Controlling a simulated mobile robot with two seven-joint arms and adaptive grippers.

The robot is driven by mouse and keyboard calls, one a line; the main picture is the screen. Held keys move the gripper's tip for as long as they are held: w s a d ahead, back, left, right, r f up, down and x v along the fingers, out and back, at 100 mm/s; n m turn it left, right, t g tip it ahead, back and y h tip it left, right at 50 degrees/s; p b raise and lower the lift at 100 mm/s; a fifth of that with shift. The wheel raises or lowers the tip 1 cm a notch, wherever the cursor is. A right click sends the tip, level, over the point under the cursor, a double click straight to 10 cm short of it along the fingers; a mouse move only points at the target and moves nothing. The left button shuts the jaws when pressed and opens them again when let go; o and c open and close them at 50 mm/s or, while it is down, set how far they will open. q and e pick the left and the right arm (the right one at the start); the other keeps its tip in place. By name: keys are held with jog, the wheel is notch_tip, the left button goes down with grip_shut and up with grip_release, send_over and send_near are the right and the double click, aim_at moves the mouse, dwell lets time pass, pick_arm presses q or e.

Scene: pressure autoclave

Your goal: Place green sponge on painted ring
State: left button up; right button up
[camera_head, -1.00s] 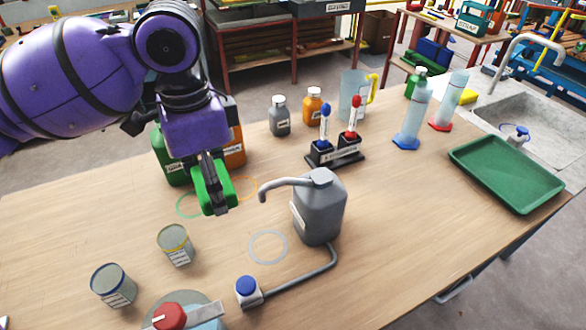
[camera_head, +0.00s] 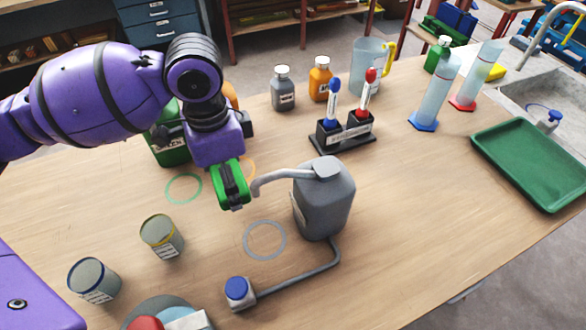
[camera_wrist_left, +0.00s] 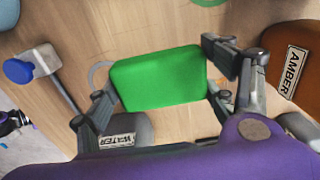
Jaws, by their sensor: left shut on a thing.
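My left gripper (camera_head: 231,190) is shut on the green sponge (camera_head: 230,178) and holds it above the table, just left of the grey container's spout. In the left wrist view the sponge (camera_wrist_left: 158,78) sits between the two fingers (camera_wrist_left: 165,85). A green painted ring (camera_head: 183,188) lies bare on the table to the left of the sponge. An orange ring (camera_head: 250,168) is partly hidden behind the gripper. A pale grey ring (camera_head: 265,240) lies in front, below and right of the sponge; the wrist view shows part of a grey ring (camera_wrist_left: 97,75). My right gripper is not in view.
The grey container (camera_head: 325,205) with spout and hose stands close right of the sponge. A green container (camera_head: 170,150) stands behind the green ring. Two tins (camera_head: 162,237) (camera_head: 95,280) stand at the front left. A marker stand (camera_head: 342,136) and green tray (camera_head: 535,165) are further right.

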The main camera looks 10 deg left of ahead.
pick_arm(q)
jog(key=shift+f, duration=0.45)
notch_tip(320, 180, down, 5)
jog(key=shift+f+b, duration=0.15)
jog(key=shift+b, duration=0.3)
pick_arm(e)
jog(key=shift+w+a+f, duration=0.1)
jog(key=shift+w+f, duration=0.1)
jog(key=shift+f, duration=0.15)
pick_arm(q)
jog(key=shift+f, duration=0.1)
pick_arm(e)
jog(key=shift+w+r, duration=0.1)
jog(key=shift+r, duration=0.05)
pick_arm(q)
jog(key=o, duration=1.3)
jog(key=shift+o, duration=0.2)
